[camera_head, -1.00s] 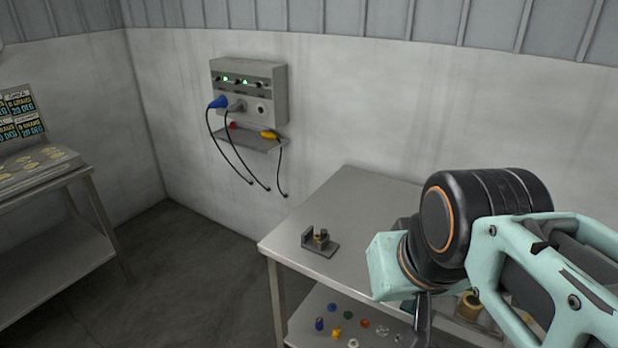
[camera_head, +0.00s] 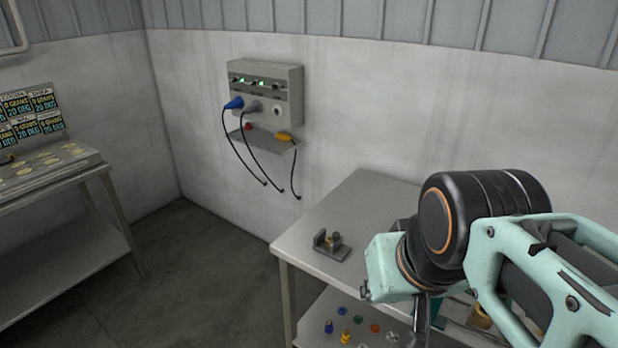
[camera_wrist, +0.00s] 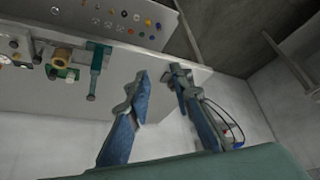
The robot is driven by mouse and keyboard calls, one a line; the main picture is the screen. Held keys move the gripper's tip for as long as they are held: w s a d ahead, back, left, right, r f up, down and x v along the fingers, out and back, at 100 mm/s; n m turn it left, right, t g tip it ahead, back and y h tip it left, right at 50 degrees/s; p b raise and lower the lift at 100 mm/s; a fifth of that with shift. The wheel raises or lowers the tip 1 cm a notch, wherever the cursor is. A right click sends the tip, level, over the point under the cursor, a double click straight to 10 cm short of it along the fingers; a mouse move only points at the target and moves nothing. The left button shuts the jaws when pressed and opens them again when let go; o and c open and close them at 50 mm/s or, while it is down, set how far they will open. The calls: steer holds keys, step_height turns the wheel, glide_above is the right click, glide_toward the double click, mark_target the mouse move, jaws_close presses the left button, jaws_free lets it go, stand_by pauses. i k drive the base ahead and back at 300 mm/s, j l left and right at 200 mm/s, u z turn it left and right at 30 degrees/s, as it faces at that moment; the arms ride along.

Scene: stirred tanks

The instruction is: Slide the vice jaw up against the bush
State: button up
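A small dark grey vice (camera_head: 331,250) stands on the metal table, near its left front edge, in the head view. An upright jaw block (camera_head: 319,239) is at its left end. A small brass-coloured piece, apparently the bush (camera_head: 334,238), sits to the right of that block. The vice is too small to tell which jaw slides or how wide the gap is. My gripper (camera_wrist: 160,77) is open and empty in the wrist view, its two fingers apart. In the head view my arm is to the right of the vice, clear of it, and mostly hides the gripper.
The metal table (camera_head: 345,205) has clear top around the vice. Its lower shelf holds several small coloured parts (camera_head: 345,336). A brass cylinder (camera_wrist: 61,55) and a teal part (camera_wrist: 97,60) show in the wrist view. A wall box (camera_head: 265,90) with hanging cables is behind.

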mark_target(337, 238)
steer(key=i+l+u, duration=0.15)
steer(key=i+u, duration=0.3)
steer(key=i, duration=0.4)
steer(key=i+j+u, duration=0.2)
steer(key=j, duration=0.15)
steer(key=k+l+z, duration=0.2)
steer(key=i+l, duration=0.05)
steer(key=l, duration=0.05)
